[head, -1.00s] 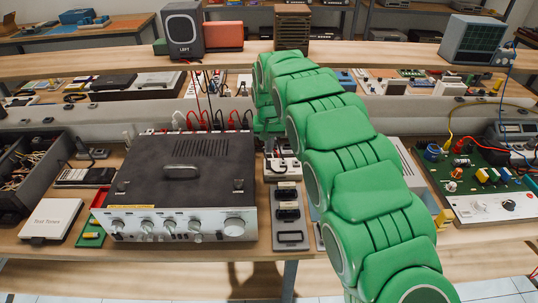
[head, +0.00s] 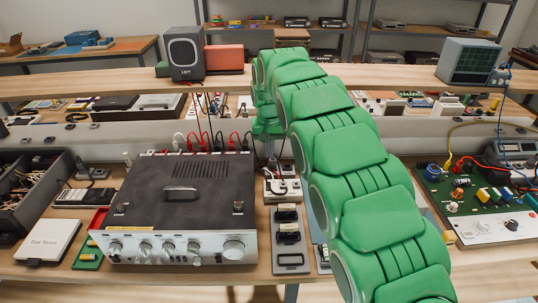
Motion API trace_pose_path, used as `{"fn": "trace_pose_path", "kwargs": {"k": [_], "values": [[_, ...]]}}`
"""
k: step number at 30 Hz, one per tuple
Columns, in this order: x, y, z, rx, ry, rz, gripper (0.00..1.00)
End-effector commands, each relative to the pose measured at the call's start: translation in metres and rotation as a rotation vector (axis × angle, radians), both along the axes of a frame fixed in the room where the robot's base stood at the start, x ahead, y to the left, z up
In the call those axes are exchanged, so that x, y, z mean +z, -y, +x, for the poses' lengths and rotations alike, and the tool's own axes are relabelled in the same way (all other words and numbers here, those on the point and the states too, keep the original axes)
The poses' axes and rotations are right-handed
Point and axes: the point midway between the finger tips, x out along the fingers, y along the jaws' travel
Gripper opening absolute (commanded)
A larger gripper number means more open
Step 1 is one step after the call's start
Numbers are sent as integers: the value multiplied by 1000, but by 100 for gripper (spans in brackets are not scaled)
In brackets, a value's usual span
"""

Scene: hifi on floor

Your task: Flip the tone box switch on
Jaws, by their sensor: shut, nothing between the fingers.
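No part in view is clearly marked as the tone box, and I cannot make out its switch. A white flat case (head: 48,240) with lettering like "Test Tones" lies at the front left of the bench. A grey plate with black blocks (head: 290,262) lies right of the amplifier. A green circuit board with a white knobbed panel (head: 490,231) is at the right. My green arm rises from the lower right and bends down behind the amplifier's right rear corner. My gripper is not visible; the arm's end is hidden or too small to tell.
A black and silver amplifier (head: 182,208) fills the left centre, with red and white cables behind it. A speaker marked "LEFT" (head: 185,53) and a grey cased instrument (head: 467,62) stand on the upper shelf (head: 385,76). A parts bin (head: 35,185) is at left.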

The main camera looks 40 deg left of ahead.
Motion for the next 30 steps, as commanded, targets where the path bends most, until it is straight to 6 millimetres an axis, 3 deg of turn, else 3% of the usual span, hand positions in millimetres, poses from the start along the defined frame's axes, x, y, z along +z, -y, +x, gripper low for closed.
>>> {"fn": "trace_pose_path", "kwargs": {"k": [20, 30], "values": [[2, -4, 4, 1, 39, 40, 0], [-21, -6, 5, 2, 37, 38, 0]]}}
